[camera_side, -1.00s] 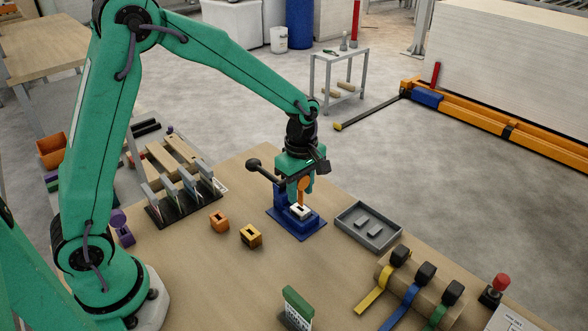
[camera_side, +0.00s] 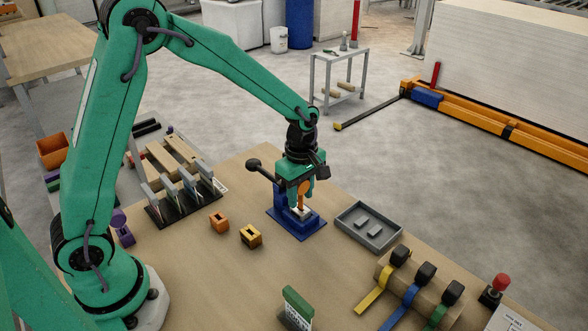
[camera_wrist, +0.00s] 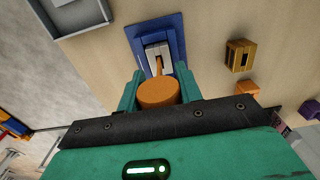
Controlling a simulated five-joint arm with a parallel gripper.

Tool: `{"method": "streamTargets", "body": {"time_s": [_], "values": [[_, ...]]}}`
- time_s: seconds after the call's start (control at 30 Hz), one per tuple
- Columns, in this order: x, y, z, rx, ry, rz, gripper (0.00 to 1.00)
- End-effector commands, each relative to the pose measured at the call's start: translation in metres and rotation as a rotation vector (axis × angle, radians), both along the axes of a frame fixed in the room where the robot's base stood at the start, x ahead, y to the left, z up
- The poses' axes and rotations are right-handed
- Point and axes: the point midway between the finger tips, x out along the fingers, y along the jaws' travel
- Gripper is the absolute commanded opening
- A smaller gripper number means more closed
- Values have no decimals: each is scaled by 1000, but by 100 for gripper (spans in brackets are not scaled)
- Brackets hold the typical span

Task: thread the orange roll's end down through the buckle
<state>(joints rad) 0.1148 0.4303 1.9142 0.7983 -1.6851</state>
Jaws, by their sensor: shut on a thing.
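My gripper (camera_side: 304,193) is shut on the orange roll (camera_side: 304,186), directly above the blue fixture (camera_side: 300,232). In the wrist view the roll (camera_wrist: 158,93) sits between the two green fingers of my gripper (camera_wrist: 158,82). A narrow orange end extends from the roll to the white buckle (camera_wrist: 151,52). The buckle (camera_side: 300,211) is seated in the blue fixture, which also shows in the wrist view (camera_wrist: 176,27). The end meets the buckle at its dark slot. How deep it goes is hidden by the roll and fingers.
A black-knobbed lever (camera_side: 254,164) stands left of the fixture. A grey tray (camera_side: 388,240) is to its right. An orange block (camera_side: 219,222) and a yellow block (camera_side: 251,236) lie to the left. Yellow, blue and green straps (camera_side: 403,295) hang at the front right.

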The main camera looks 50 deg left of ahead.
Motion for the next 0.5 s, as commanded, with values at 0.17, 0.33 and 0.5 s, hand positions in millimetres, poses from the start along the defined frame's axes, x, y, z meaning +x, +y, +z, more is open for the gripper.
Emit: {"method": "streamTargets", "body": {"time_s": [0.17, 0.33, 0.5], "values": [[0, 0, -3, 0, 1, 0, 13], [0, 0, -6, 0, 0, 0, 13], [0, 0, -9, 0, 0, 0, 13]]}}
